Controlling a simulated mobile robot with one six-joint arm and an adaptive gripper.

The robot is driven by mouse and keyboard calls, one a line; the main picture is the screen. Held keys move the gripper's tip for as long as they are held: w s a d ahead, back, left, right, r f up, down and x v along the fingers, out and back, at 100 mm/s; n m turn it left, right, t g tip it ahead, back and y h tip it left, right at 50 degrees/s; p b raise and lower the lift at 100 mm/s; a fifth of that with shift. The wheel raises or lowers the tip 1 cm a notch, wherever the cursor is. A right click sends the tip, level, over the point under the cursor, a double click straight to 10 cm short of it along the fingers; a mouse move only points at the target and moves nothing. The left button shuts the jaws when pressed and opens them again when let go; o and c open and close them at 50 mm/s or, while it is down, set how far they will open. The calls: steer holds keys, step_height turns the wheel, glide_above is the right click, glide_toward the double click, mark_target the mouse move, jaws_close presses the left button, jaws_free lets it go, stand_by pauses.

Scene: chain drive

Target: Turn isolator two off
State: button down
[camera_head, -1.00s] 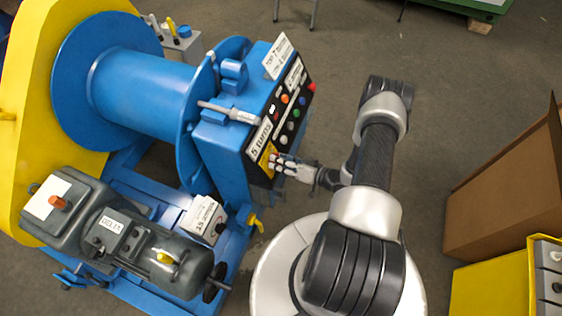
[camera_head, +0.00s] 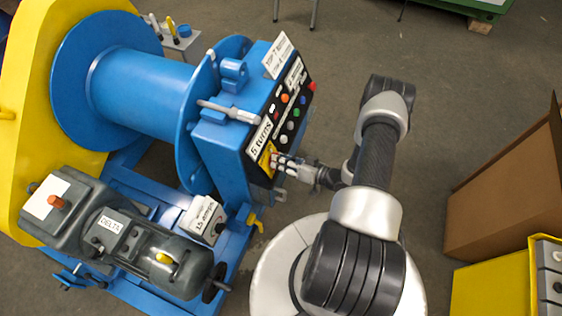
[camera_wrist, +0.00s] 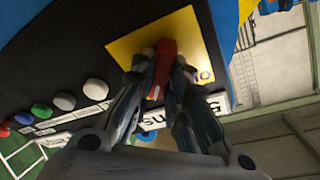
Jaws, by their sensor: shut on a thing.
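The isolator is a red handle (camera_wrist: 163,65) on a yellow plate (camera_wrist: 185,32) in the wrist view. In the head view the yellow plate (camera_head: 265,158) sits at the lower end of the black control panel on the blue machine. My gripper (camera_wrist: 160,78) is shut on the red handle, with a finger on each side of it. In the head view my gripper (camera_head: 279,160) reaches the plate from the right, and its fingers hide the handle there. I cannot read which number this isolator bears.
Several coloured buttons (camera_head: 290,112) line the black panel above the plate. A blue cable drum (camera_head: 145,90) and a grey motor (camera_head: 150,252) stand to the left. A cardboard box (camera_head: 505,190) stands at the right. The floor behind my arm is clear.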

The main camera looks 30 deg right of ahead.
steer(key=n+y+b, duration=0.1)
steer(key=n+b, duration=0.1)
steer(key=n, duration=0.2)
steer(key=shift+f+n, duration=0.1)
steer(key=shift+n, duration=0.3)
steer(key=n+g+y+b, duration=0.1)
steer(key=n, duration=0.4)
steer(key=n+g+y+b, duration=0.1)
steer(key=n, duration=0.4)
steer(key=shift+b, duration=0.35)
steer(key=shift+n+g, duration=0.4)
steer(key=shift+n, duration=1.6)
steer(key=shift+n+b, duration=0.3)
steer(key=c, duration=1.6)
jaws_free()
steer(key=shift+o, duration=0.2)
